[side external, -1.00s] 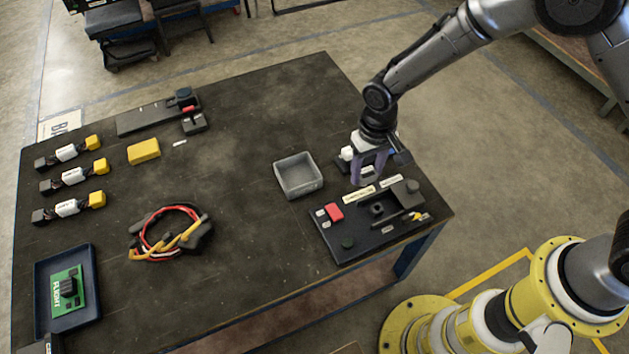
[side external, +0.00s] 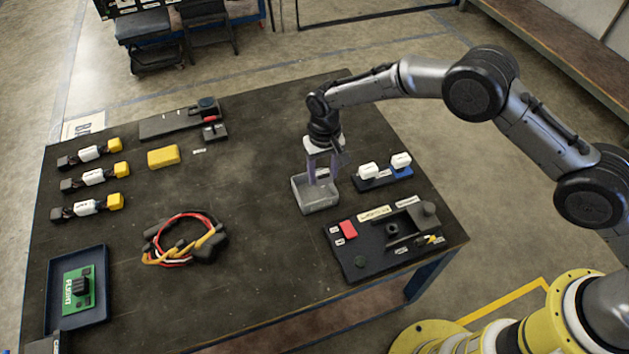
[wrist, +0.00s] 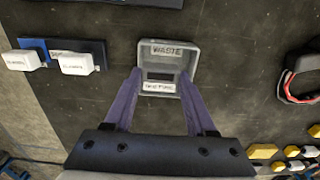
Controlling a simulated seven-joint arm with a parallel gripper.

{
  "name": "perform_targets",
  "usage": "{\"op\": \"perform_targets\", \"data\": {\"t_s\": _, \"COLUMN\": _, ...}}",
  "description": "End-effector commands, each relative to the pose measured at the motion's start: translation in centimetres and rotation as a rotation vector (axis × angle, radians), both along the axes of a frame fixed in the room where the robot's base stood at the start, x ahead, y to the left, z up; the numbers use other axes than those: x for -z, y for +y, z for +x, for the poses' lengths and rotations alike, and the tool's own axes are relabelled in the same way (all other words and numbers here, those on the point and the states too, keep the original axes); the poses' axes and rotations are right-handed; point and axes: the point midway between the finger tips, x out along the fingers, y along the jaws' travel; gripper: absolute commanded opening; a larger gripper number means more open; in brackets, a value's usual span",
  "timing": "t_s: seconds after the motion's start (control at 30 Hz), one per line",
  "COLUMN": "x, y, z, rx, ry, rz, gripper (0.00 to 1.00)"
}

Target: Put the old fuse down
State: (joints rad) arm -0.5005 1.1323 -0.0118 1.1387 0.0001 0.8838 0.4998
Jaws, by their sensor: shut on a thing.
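My gripper (side external: 322,178) is over the grey waste bin (side external: 318,203), fingers pointing down. In the wrist view my gripper (wrist: 160,85) is shut on the old fuse (wrist: 158,87), a small white labelled block between the fingertips. The fuse shows against the inside of the bin (wrist: 190,52), which has a label reading WASTE. In the side view the fuse is mostly hidden by the fingers. How far the fuse is above the bin floor I cannot tell.
A dark and blue holder (side external: 372,184) with two white blocks stands right of the bin. A black board (side external: 375,262) with a red part lies nearer the front. Looped red and yellow cables (side external: 190,240) lie to the left. Table behind the bin is clear.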

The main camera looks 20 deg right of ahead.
Motion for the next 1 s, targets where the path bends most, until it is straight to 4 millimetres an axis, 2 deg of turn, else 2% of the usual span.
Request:
{"op": "perform_targets", "data": {"t_s": 0.1, "x": 1.6, "y": 0.6, "z": 1.1, "rx": 0.0, "ry": -0.001, "rz": 0.0, "gripper": 0.0}}
{"op": "perform_targets", "data": {"t_s": 0.2, "x": 2.2, "y": 0.9, "z": 1.7, "rx": 0.0, "ry": -0.001, "rz": 0.001, "gripper": 0.0}}
{"op": "perform_targets", "data": {"t_s": 0.5, "x": 3.3, "y": 1.3, "z": 2.4, "rx": 0.0, "ry": -0.001, "rz": 0.0, "gripper": 0.0}}
{"op": "perform_targets", "data": {"t_s": 0.7, "x": 6.0, "y": 1.3, "z": 2.4, "rx": 0.0, "ry": 0.0, "rz": 0.0, "gripper": 0.0}}
{"op": "perform_targets", "data": {"t_s": 1.0, "x": 6.2, "y": 1.3, "z": 2.4, "rx": 0.0, "ry": -0.001, "rz": 0.001, "gripper": 0.0}}
